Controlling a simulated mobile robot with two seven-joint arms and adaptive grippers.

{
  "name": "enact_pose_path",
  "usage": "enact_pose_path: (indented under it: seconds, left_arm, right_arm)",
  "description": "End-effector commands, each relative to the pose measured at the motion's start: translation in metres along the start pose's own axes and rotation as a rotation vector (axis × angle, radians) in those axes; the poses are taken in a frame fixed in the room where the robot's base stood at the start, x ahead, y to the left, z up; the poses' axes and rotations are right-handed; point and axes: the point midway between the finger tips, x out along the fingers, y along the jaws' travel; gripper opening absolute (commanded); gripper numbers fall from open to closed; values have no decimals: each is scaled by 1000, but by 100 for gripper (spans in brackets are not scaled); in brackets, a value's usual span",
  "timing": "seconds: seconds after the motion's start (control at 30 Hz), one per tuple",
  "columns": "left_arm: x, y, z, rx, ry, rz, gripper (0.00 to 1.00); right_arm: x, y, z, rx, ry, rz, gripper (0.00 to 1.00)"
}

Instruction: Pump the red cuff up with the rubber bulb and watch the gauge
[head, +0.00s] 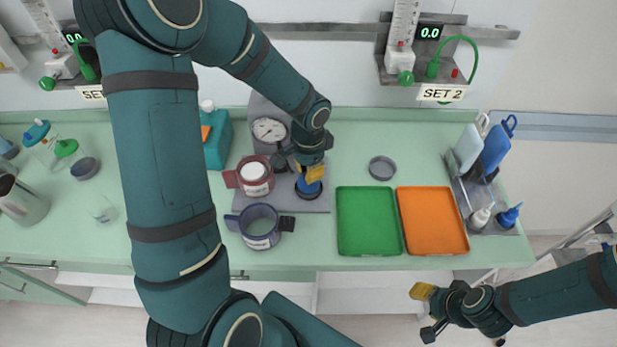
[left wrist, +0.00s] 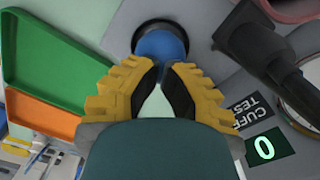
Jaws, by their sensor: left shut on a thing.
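The blue rubber bulb (head: 307,187) stands in a dark ring on the grey test board; the left wrist view shows it between my fingertips (left wrist: 160,42). My left gripper (head: 312,174) is shut on the bulb from above, its yellow fingers (left wrist: 160,75) close together. The red cuff (head: 254,189) is wrapped around a white-topped cylinder left of the bulb. The round white gauge (head: 268,130) is behind the red cuff; its needle is too small to read. A small display (left wrist: 263,148) by the "CUFF TEST" label reads 0. My right gripper (head: 426,312) is open and empty, off the counter's front edge.
A blue cuff (head: 260,240) sits in front of the red one. A green tray (head: 369,221) and an orange tray (head: 432,221) lie to the right. A grey ring-shaped dish (head: 382,168) stands behind them. A bottle rack (head: 482,185) is at the right end.

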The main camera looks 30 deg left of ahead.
Motion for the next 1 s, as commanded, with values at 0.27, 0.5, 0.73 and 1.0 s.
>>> enact_pose_path:
  seconds: [0.27,0.5,0.73,1.0]
  left_arm:
    - [15,0,0,0,-1,0,0]
    - [11,0,0,0,-1,1,0]
    - [-4,0,0,0,-1,0,0]
    - [-8,0,0,0,-1,0,0]
  right_arm:
    - [12,4,2,0,0,0,47]
    - [8,3,1,0,0,0,47]
    - [-2,-1,0,0,0,0,47]
    - [-4,-2,-1,0,0,0,47]
